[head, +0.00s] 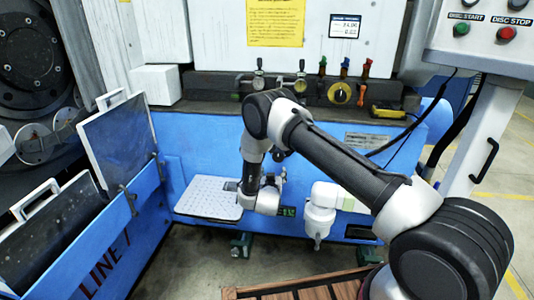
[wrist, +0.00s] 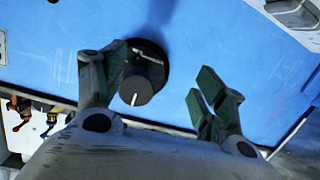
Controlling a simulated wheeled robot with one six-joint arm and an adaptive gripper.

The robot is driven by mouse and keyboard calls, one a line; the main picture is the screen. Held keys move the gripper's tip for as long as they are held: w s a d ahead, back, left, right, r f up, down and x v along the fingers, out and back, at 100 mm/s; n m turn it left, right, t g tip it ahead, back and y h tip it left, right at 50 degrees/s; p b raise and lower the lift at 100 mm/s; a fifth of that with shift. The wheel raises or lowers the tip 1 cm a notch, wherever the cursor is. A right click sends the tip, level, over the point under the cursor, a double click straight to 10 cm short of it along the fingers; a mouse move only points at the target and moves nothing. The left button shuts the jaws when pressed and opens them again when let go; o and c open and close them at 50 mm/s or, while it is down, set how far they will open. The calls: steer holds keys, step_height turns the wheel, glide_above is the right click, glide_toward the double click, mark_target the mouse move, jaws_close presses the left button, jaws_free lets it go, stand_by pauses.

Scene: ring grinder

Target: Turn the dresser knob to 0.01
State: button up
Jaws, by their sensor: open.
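The dresser knob (wrist: 138,84) is a round black knob with a white pointer line, on the blue machine panel (wrist: 220,40) in the wrist view. My gripper (wrist: 160,80) is open, with a green-padded finger on each side of the knob. The knob lies close to the left finger, and a wider gap separates it from the right finger. I cannot tell whether the left finger touches it. In the head view my arm reaches down in front of the blue machine front (head: 210,135), and I cannot make out the knob there.
A small display (head: 345,26) is on the white cabinet above; its digits are too small to read surely. A white perforated plate (head: 209,198) is left of my gripper. A wooden pallet (head: 300,288) lies in front.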

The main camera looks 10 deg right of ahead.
mark_target(278, 157)
steer(key=r+t, duration=0.1)
steer(key=r, duration=0.1)
steer(key=d+r+t+h, duration=0.1)
steer(key=r, duration=0.1)
steer(key=shift+w+d+r+h, duration=0.2)
steer(key=shift+r+h, duration=0.1)
steer(key=shift+r, duration=0.1)
steer(key=x, duration=0.7)
steer(key=shift+w, duration=0.25)
steer(key=c, duration=1)
